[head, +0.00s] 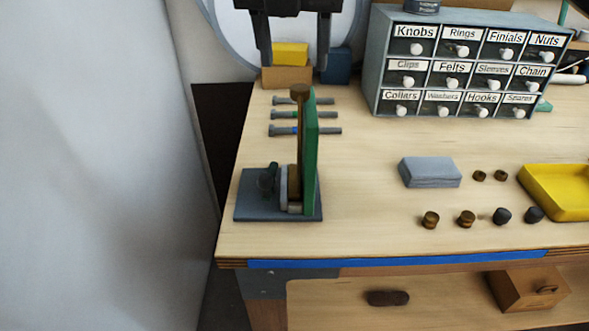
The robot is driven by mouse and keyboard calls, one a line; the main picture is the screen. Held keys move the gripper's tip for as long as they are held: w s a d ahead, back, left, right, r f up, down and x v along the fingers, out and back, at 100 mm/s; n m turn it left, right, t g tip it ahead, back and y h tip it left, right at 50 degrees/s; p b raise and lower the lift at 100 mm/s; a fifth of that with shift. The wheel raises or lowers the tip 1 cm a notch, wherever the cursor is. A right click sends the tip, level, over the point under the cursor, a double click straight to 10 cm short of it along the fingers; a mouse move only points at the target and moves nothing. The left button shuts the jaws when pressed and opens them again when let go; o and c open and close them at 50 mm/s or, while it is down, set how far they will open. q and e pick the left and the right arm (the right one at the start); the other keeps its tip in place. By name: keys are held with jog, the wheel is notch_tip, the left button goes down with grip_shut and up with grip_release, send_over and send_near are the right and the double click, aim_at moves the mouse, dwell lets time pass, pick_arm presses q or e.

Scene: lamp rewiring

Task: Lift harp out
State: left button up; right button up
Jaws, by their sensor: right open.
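A stand with a flat blue-grey base (246,207) is at the front left of the bench. A green upright plate (310,150) rises from it. Beside the plate is a narrow brown upright bar with a brass-brown knob (299,92) on top. This may be the harp seen edge-on, but I cannot tell for certain. A dark rounded part and a pale cylinder sit low on the stand. My right gripper (294,60) comes in from the top, fingers down and spread, empty. In the picture it is above the knob, apart from it. My left gripper is not in view.
Several grey rods (320,115) lie behind the stand. Yellow (290,54) and blue (336,66) blocks stand at the back. A labelled drawer cabinet (370,75), grey block (430,172), small knobs and yellow tray (560,205) are to the right. Blue tape (400,259) marks the front edge.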

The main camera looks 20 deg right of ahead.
aim_at(300, 88)
jog(key=shift+d+p+x, duration=0.15)
jog(key=shift+p+x, duration=0.2)
jog(key=shift+x, duration=0.95)
jog(key=shift+d+p+x, duration=0.15)
jog(key=shift+p+x, duration=0.2)
jog(key=shift+x, duration=0.95)
jog(key=shift+r, duration=0.1)
grip_shut()
